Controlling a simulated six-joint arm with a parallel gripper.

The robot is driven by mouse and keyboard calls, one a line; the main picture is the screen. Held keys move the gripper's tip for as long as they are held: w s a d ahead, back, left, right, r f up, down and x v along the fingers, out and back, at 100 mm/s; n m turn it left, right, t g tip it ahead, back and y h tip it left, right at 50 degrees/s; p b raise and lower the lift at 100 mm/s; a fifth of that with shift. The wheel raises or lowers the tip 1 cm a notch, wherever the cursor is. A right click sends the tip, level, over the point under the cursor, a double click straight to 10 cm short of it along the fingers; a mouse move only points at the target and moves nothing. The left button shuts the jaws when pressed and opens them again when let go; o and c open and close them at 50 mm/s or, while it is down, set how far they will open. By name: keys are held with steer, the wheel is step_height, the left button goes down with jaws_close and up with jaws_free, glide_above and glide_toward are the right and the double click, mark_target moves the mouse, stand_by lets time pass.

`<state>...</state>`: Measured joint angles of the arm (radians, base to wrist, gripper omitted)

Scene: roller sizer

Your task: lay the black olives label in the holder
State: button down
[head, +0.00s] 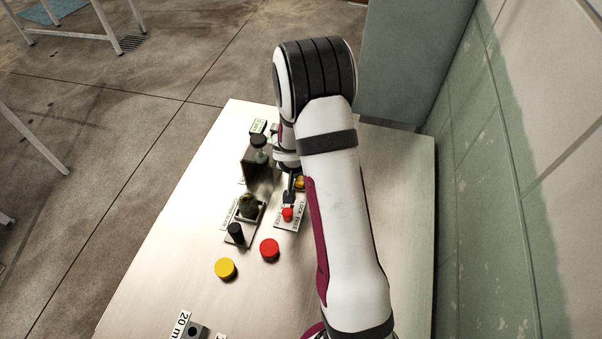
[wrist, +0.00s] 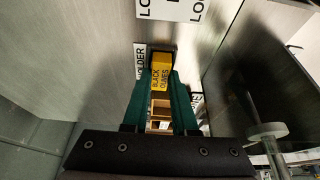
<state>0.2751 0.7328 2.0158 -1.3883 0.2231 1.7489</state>
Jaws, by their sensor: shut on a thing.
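The black olives label (wrist: 160,74) is a small yellow block with dark lettering. In the wrist view it sits between the tips of my gripper (wrist: 161,82), whose two green fingers are shut on it. A plate lettered HOLDER (wrist: 140,62) lies just left of the label. A dark edge shows behind the label's far end; the holder itself is mostly hidden, and I cannot tell whether the label touches it. In the head view my arm hides most of the gripper; a small yellow patch (head: 299,183) shows beside the arm.
White LOCK plates (wrist: 183,8) lie beyond the label. In the head view, a red-knobbed lever (head: 287,214) stands close by. Red (head: 269,250) and yellow (head: 225,268) discs lie nearer. The table's right side is clear.

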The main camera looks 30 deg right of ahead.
stand_by(0.4)
steer(key=shift+c, duration=1.1)
jaws_free()
steer(key=shift+r, duration=0.1)
steer(key=shift+r, duration=3.4)
